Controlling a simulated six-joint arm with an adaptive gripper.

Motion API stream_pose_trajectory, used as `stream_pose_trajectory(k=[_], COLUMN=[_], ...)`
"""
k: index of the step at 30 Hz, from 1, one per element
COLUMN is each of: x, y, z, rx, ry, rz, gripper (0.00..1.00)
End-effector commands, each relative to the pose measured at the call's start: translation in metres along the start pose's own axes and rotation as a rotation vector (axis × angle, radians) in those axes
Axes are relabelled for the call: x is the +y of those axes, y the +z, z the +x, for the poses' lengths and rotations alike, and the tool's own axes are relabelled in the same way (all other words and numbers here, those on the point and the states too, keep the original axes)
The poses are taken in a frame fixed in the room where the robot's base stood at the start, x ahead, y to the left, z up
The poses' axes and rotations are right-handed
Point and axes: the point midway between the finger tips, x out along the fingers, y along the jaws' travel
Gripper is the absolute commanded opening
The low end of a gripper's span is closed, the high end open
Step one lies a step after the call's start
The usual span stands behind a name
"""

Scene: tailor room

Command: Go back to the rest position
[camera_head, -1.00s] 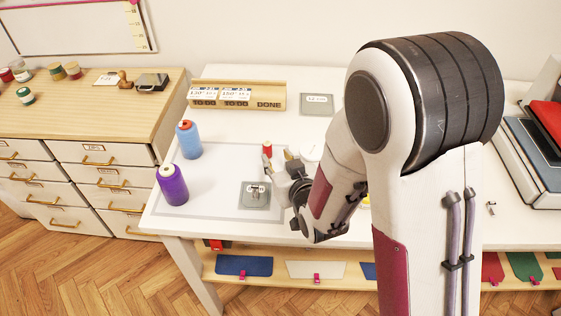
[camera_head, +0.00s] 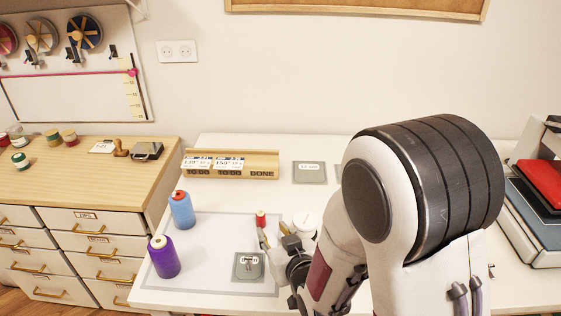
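My gripper (camera_head: 280,238) is small in the view, over the white table, at the right of the grey mat area. It is partly hidden by my own wrist and arm, and its fingers are too small to judge. A small red-topped spool (camera_head: 260,217) is just to the left of and behind it.
A purple thread cone (camera_head: 164,257) and a blue one (camera_head: 181,210) stand at the table's left. A wooden card holder (camera_head: 262,163) and a grey plate (camera_head: 309,172) are at the back.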

Motion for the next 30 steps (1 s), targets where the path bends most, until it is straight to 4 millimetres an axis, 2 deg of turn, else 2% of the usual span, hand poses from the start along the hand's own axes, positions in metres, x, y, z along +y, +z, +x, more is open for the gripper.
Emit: stream_pose_trajectory(k=[8,17,23,30], x=[0.003,0.015,0.03,0.051], y=[-0.008,-0.035,-0.05,-0.057], z=[-0.002,-0.012,-0.029,-0.061], rx=[-0.001,-0.022,-0.067,-0.149], ry=[0.006,0.033,0.06,0.097], rz=[-0.001,0.0,0.012,0.037], gripper=[0.32,0.32,0.32,0.32])
